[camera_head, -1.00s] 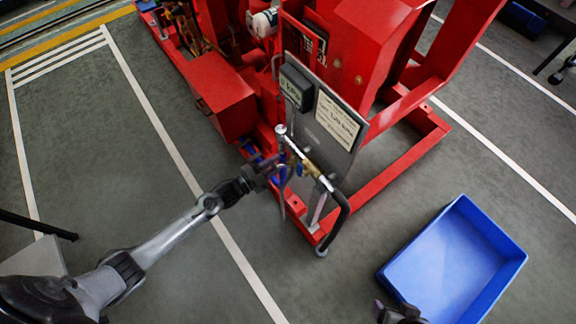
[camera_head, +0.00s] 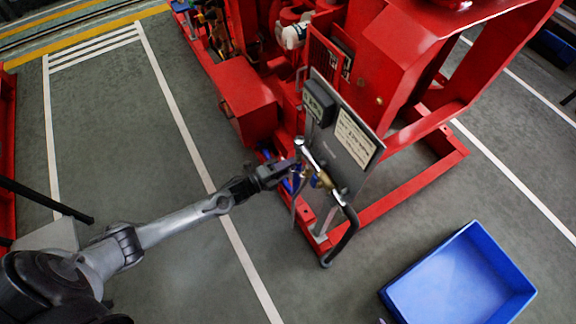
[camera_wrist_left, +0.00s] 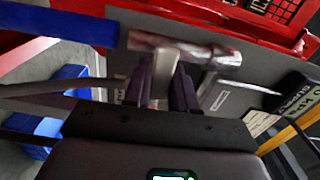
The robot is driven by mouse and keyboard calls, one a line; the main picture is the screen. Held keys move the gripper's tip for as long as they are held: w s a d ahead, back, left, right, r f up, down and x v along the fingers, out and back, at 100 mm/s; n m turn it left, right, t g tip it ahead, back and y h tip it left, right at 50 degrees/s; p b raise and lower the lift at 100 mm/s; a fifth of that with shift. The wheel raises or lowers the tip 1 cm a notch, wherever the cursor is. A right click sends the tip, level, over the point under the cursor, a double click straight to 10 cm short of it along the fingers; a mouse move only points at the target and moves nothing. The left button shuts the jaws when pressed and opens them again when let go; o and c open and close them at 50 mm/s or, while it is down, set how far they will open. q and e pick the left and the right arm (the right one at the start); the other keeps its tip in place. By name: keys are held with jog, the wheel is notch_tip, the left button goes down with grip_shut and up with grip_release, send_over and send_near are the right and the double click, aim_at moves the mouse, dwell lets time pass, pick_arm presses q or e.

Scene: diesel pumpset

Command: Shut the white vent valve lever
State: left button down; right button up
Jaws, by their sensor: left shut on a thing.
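The white vent valve lever (camera_wrist_left: 162,72) shows in the left wrist view as a short pale bar between my finger pads, in front of a metal pipe (camera_wrist_left: 190,48). My left gripper (camera_wrist_left: 160,88) is shut on it. In the head view my left gripper (camera_head: 292,170) is at the upright pipework beside the panel, and it hides the lever there. A brass valve (camera_head: 321,181) sits on the pipe just to the right of the gripper. My right gripper is not visible.
The red pumpset frame (camera_head: 420,185) stands behind the pipework. A grey panel (camera_head: 345,150) with a label is close behind the gripper. A black hose (camera_head: 343,240) hangs at the right. A blue bin (camera_head: 460,275) stands on the floor at lower right.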

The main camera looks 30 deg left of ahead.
pick_arm(q)
jog(key=shift+r, duration=0.1)
dwell(0.3)
jog(key=c, duration=1)
grip_release()
jog(key=p+v, duration=0.2)
jog(key=v, duration=0.9)
jog(key=shift+p, duration=0.3)
jog(key=shift+w+a, duration=0.1)
